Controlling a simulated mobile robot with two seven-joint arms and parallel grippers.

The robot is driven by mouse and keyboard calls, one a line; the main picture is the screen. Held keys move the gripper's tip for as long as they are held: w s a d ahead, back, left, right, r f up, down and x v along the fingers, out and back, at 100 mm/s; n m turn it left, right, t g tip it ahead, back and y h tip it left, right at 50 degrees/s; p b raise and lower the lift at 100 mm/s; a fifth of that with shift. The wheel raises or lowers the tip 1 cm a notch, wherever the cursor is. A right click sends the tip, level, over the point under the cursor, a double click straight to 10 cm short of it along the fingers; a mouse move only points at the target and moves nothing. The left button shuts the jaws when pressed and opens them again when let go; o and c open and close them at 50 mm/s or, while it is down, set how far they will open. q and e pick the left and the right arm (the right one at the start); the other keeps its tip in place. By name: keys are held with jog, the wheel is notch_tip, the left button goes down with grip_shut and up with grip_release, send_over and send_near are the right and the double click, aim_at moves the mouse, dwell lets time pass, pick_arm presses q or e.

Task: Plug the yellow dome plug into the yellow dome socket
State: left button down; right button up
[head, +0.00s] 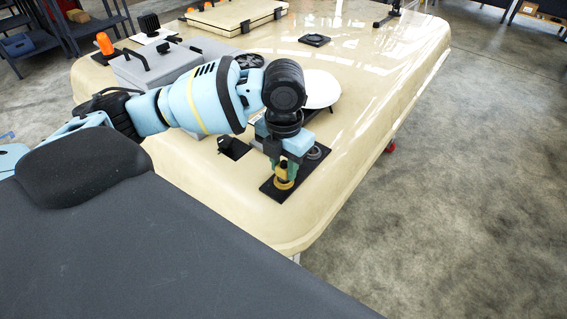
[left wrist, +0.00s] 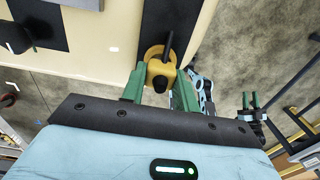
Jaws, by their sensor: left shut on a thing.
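My left gripper (head: 284,172) points down over the black base plate (head: 276,195) near the front corner of the cream cab roof. Its green fingers, also in the left wrist view (left wrist: 159,84), are shut on the yellow dome plug (left wrist: 163,73). The plug is right at the yellow round socket (head: 284,184) on the plate. In the left wrist view a yellow rim (left wrist: 151,53) shows around the plug's far side. I cannot tell how deep the plug sits. My right gripper (left wrist: 250,100) shows small in the left wrist view, its green fingers apart and empty.
A grey round socket (head: 317,152) lies on the same plate behind my gripper. A small black block (head: 234,147) stands to the left. Grey boxes (head: 150,62), an orange beacon (head: 104,43) and a white disc (head: 320,88) are farther back. The roof's right side is mostly clear.

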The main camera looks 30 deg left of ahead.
pick_arm(q)
jog(key=shift+f, duration=0.1)
jog(key=shift+f, duration=0.45)
jog(key=c, duration=1)
grip_release()
jog(key=shift+o, duration=0.2)
notch_tip(320, 180, up, 6)
jog(key=shift+r, duration=0.95)
jog(key=shift+o, duration=0.2)
jog(key=o, duration=0.9)
